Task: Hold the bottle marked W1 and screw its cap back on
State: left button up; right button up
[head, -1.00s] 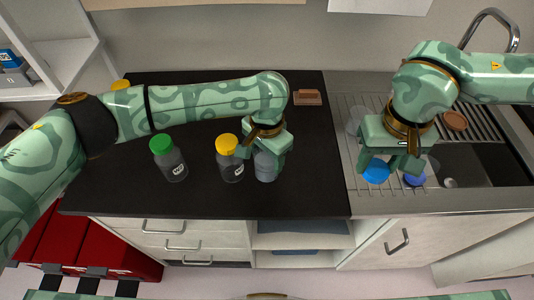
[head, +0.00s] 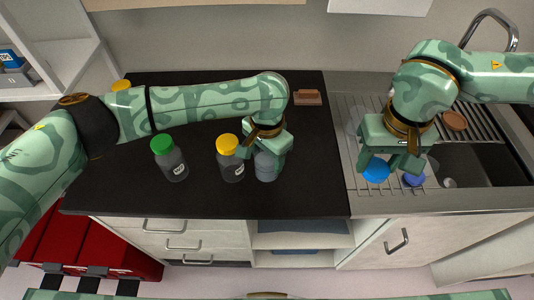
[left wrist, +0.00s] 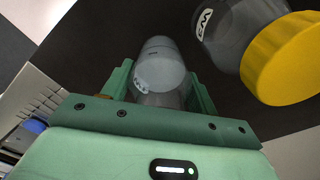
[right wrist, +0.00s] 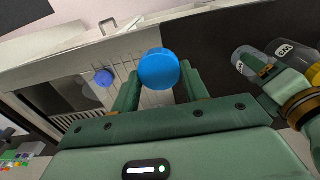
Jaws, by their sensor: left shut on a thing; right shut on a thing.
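My left gripper (head: 264,148) is shut on a clear grey bottle (head: 266,167) with no cap on it. This bottle is upright over the black counter, and it also shows between the fingers in the left wrist view (left wrist: 160,68). I cannot read a mark on it. My right gripper (head: 391,163) is shut on a bright blue cap (head: 376,171), which also shows between the fingers in the right wrist view (right wrist: 159,69). The cap is held over the ribbed steel drainer, to the right of the bottle and apart from it.
A yellow-capped bottle (head: 229,160) stands close left of the held bottle, and a green-capped bottle (head: 169,158) further left. A darker blue cap (head: 414,180) and a brown round piece (head: 455,120) are on the drainer (head: 352,188) side. A brown block (head: 307,97) lies at the back.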

pick_arm(q)
jog(key=shift+s+f, duration=0.1)
pick_arm(e)
jog(key=shift+o, duration=0.4)
jog(key=o, duration=0.3)
jog(key=c, duration=0.4)
jog(key=shift+o, duration=1.1)
pick_arm(q)
jog(key=o, duration=1.6)
jog(key=shift+c, duration=0.2)
pick_arm(e)
jog(key=shift+c, duration=1)
